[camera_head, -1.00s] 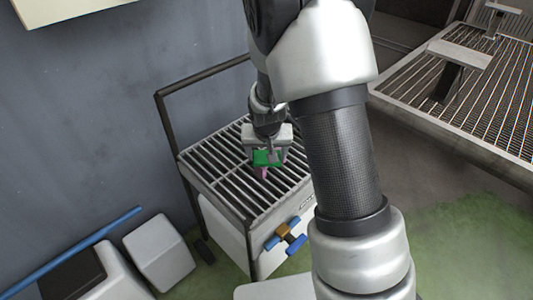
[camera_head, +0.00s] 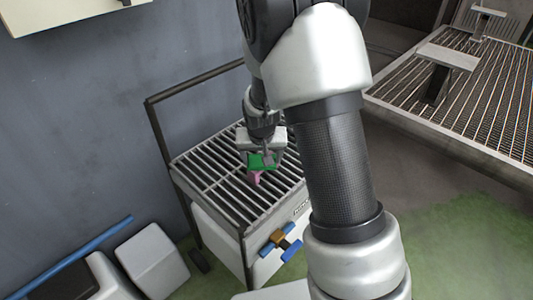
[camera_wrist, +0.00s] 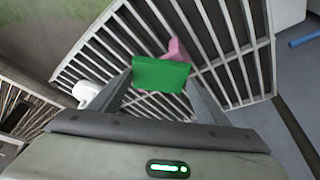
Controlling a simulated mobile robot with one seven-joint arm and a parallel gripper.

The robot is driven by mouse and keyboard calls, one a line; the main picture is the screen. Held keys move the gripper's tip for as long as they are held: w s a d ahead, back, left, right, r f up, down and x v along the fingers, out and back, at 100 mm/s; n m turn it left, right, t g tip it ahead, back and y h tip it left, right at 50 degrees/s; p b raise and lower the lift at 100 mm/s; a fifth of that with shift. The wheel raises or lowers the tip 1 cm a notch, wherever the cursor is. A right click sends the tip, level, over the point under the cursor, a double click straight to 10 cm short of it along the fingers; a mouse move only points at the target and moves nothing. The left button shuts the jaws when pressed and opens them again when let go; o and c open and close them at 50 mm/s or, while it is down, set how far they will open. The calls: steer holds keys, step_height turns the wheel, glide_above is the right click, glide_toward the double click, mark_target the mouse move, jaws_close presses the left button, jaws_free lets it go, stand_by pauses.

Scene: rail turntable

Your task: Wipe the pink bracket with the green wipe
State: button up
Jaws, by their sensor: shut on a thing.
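The green wipe (camera_head: 262,161) is held between the fingers of my gripper (camera_head: 262,156), above the slatted cart top. In the wrist view the wipe (camera_wrist: 160,74) spans the gap between my two fingers. The pink bracket (camera_head: 256,178) shows just below the wipe, over the slats.
The cart's slatted top (camera_head: 207,183) has a dark handle rail (camera_head: 196,84) on the wall side. A blue and orange valve-like fitting (camera_head: 279,241) is on its front. A larger slatted table (camera_head: 480,95) stands at right. White boxes (camera_head: 152,255) and a blue bar (camera_head: 75,255) lie at lower left.

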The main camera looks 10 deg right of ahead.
steer(key=shift+s+a, duration=0.45)
steer(key=shift+a, duration=0.25)
steer(key=shift+w+d+f+b, duration=0.1)
steer(key=shift+w+d+b, duration=0.1)
steer(key=shift+w+d, duration=0.4)
steer(key=shift+w+d+f+b, duration=0.15)
steer(key=shift+w+d, duration=0.1)
steer(key=shift+d, duration=0.6)
steer(key=shift+w+d+r+b, duration=0.1)
steer(key=shift+w+d+b, duration=0.1)
steer(key=shift+w+d, duration=0.4)
steer(key=shift+s+d, duration=0.1)
steer(key=shift+s, duration=0.05)
step_height(320, 180, up, 8)
steer(key=p, duration=0.5)
